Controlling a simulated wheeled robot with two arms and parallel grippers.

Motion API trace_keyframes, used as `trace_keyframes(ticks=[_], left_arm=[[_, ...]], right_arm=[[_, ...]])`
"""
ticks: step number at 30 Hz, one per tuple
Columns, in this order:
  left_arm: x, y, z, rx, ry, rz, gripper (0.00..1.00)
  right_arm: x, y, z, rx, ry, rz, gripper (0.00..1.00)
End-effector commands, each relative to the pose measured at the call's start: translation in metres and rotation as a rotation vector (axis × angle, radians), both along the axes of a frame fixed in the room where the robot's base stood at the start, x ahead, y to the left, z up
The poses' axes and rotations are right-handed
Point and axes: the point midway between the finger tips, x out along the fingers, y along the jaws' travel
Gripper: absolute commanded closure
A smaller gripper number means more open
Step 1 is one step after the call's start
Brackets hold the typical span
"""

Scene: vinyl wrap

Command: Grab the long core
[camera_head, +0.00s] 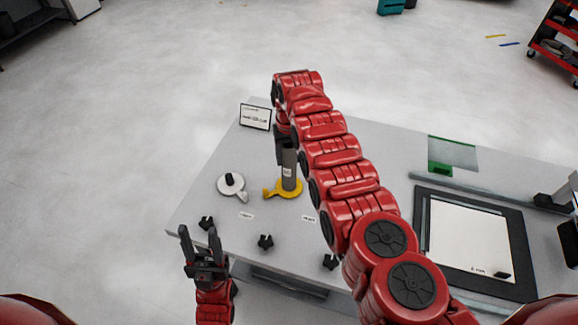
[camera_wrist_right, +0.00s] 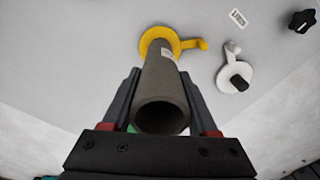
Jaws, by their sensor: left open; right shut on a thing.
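The long core is a dark grey hollow tube (camera_head: 289,170). It stands on a yellow holder (camera_head: 283,191) with a side tab on the table. In the right wrist view the core (camera_wrist_right: 163,92) points its open end at the camera, with the yellow holder (camera_wrist_right: 158,38) around its far end. My right gripper (camera_head: 283,150) is shut on the core's upper part; its fingers (camera_wrist_right: 163,95) lie on both sides of the tube. My left gripper (camera_head: 204,250) is open and empty at the table's front left edge, apart from the core.
A white round holder (camera_head: 231,184) with a black post stands left of the core. Black knobs (camera_head: 266,241) lie along the front. A small sign (camera_head: 256,117) stands at the back left. A black-framed white sheet (camera_head: 466,237) and a green-edged panel (camera_head: 452,152) are on the right.

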Motion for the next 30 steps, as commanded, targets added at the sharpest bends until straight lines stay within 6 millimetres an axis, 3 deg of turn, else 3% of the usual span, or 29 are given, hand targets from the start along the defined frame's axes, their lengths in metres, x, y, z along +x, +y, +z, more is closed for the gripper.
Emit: trace_keyframes(ticks=[1,5,6,20,25,30], left_arm=[[0.000,0.000,0.000,0.000,0.000,0.000,0.50],[0.000,0.000,0.000,0.000,0.000,0.000,0.50],[0.000,0.000,0.000,0.000,0.000,0.000,0.50],[0.000,0.000,-0.005,0.000,0.000,0.000,0.50],[0.000,0.000,-0.017,0.000,0.000,0.000,0.50],[0.000,0.000,-0.033,0.000,0.000,0.000,0.50]], right_arm=[[0.000,0.000,0.000,0.000,0.000,0.000,0.74],[0.000,0.000,0.000,0.000,0.000,0.000,0.97],[0.000,0.000,0.000,0.000,0.000,0.000,0.99],[0.002,0.000,0.011,0.001,-0.005,0.000,0.99],[0.002,0.000,0.030,0.002,-0.009,0.000,0.99],[0.002,0.001,0.065,0.002,-0.007,0.000,0.99]])
